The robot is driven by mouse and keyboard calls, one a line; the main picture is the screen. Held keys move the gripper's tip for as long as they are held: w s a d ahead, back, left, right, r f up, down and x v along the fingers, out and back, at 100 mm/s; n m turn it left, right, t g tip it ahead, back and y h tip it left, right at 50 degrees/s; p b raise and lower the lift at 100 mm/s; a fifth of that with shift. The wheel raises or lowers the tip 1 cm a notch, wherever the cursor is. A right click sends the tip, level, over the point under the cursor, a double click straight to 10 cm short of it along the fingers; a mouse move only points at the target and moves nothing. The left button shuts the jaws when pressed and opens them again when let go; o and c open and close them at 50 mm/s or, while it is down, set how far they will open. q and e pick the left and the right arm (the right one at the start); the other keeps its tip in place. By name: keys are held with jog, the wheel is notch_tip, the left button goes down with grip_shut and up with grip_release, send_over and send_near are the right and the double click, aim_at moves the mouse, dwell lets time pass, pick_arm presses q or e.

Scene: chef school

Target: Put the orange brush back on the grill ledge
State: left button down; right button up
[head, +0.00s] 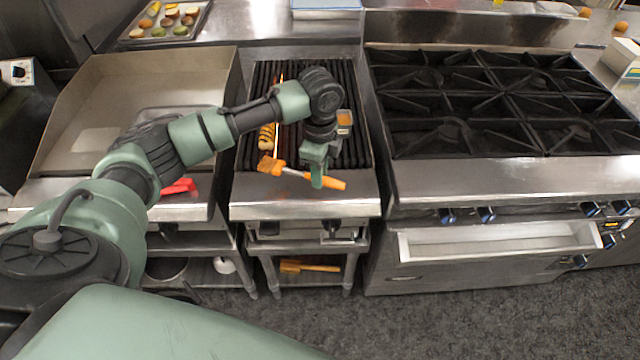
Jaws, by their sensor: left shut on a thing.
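The orange brush (333,182) has an orange handle, a thin metal neck and an orange head. It is over the grill's steel front ledge (250,196), its head to the left and its handle to the right. I cannot tell whether it touches the ledge. My left gripper (317,181) points down and is shut on the brush near the start of the handle, hiding that part. The grill (350,150) has dark bars behind the ledge. My right gripper is not in view.
A yellow item with dark stripes (266,138) lies on the grill bars. A red-handled tool (178,187) lies on the griddle at left. Another orange-handled brush (308,267) lies on the shelf below. A burner range (500,185) stands at right.

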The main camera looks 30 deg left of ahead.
aim_at(320, 196)
pick_arm(q)
jog(key=shift+f, duration=0.4)
notch_tip(320, 196, down, 4)
jog(key=shift+f+p, duration=0.2)
jog(key=shift+p, duration=0.15)
jog(key=c, duration=1.3)
grip_release()
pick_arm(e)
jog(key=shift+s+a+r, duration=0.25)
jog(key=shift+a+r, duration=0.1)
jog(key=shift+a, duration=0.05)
pick_arm(q)
jog(key=shift+r, duration=0.5)
notch_tip(320, 196, up, 11)
jog(key=shift+r+b, duration=0.1)
jog(key=shift+b, duration=0.85)
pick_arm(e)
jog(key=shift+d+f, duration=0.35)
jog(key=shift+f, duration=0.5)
